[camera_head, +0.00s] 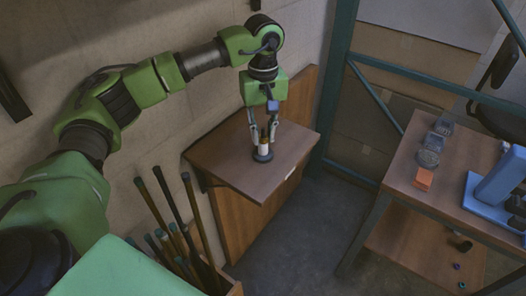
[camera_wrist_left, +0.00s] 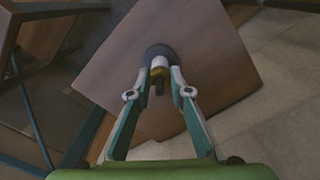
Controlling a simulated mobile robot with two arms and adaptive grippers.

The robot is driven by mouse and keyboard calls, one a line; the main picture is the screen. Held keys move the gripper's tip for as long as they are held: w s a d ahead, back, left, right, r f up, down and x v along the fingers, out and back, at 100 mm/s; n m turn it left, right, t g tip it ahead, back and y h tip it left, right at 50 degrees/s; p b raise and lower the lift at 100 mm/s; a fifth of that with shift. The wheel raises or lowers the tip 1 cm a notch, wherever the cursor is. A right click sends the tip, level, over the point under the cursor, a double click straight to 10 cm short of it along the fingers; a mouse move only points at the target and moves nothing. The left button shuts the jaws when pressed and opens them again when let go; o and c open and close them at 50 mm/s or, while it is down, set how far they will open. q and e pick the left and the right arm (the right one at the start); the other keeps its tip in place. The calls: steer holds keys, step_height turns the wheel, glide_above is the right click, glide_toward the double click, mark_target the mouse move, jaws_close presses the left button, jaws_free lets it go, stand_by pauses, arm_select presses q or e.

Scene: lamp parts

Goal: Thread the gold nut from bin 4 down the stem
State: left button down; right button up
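The lamp base (camera_wrist_left: 160,52) is a dark round disc standing on the wooden wall shelf; it also shows in the head view (camera_head: 262,156). A white sleeve (camera_wrist_left: 160,62) stands upright on it, with the gold nut (camera_wrist_left: 160,72) around the stem above it. The dark stem (camera_wrist_left: 159,88) rises out of the nut. My left gripper (camera_wrist_left: 160,74) points down over the lamp. Its fingertips flank the gold nut closely on both sides and appear shut on it. It also shows from the side in the head view (camera_head: 264,137). My right gripper is out of view.
The wooden shelf (camera_head: 230,160) is otherwise bare. Several rods (camera_head: 190,215) stand in a box below it. A table (camera_head: 400,185) at the right holds clear bins (camera_head: 430,152), an orange block (camera_head: 424,178) and a blue fixture (camera_head: 495,185). A green frame post (camera_head: 335,80) stands behind the shelf.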

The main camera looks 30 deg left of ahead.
arm_select(q)
steer(key=m, duration=0.4)
steer(key=shift+m+b, duration=0.35)
steer(key=shift+m, duration=1.15)
steer(key=m, duration=0.2)
steer(key=shift+m, duration=0.3)
steer(key=c, duration=1.8)
jaws_free()
steer(key=shift+m, duration=0.3)
step_height(320, 180, up, 12)
steer(key=shift+f, duration=0.1)
